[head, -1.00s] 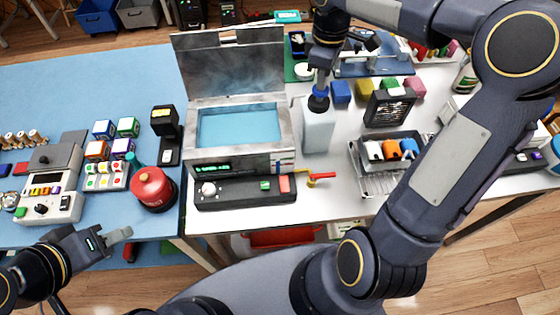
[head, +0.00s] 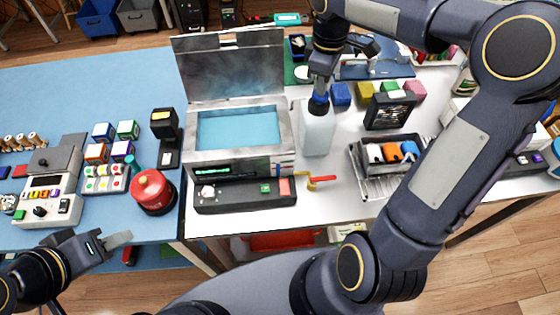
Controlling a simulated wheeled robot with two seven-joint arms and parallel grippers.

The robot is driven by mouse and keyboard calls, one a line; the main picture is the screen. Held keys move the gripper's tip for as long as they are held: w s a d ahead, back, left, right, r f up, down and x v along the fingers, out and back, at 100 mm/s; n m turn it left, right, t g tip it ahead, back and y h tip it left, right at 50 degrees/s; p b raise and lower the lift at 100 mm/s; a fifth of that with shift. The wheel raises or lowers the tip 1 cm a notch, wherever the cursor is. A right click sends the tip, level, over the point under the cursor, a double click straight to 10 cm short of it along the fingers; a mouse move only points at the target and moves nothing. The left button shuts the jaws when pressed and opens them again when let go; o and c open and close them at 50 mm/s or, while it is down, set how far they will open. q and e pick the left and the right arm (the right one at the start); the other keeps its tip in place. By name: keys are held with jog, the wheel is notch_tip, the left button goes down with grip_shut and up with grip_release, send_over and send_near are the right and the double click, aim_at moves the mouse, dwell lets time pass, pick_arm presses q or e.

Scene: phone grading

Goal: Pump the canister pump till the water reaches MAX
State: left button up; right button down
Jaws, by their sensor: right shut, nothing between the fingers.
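The canister (head: 317,135) is a pale, whitish bottle standing upright on the white table, right of the metal tank. The water level and any MAX mark cannot be made out. My left gripper (head: 122,240) is low at the left, over the front edge of the blue table, far from the canister; its finger gap is not clear.
The metal tank (head: 235,155) with a raised lid and blue liquid stands left of the canister. A tray (head: 362,178) with coloured pieces and a dark grille box (head: 390,112) are to its right.

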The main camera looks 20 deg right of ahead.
jog(key=shift+r+p, duration=2.85)
jog(key=shift+r, duration=0.55)
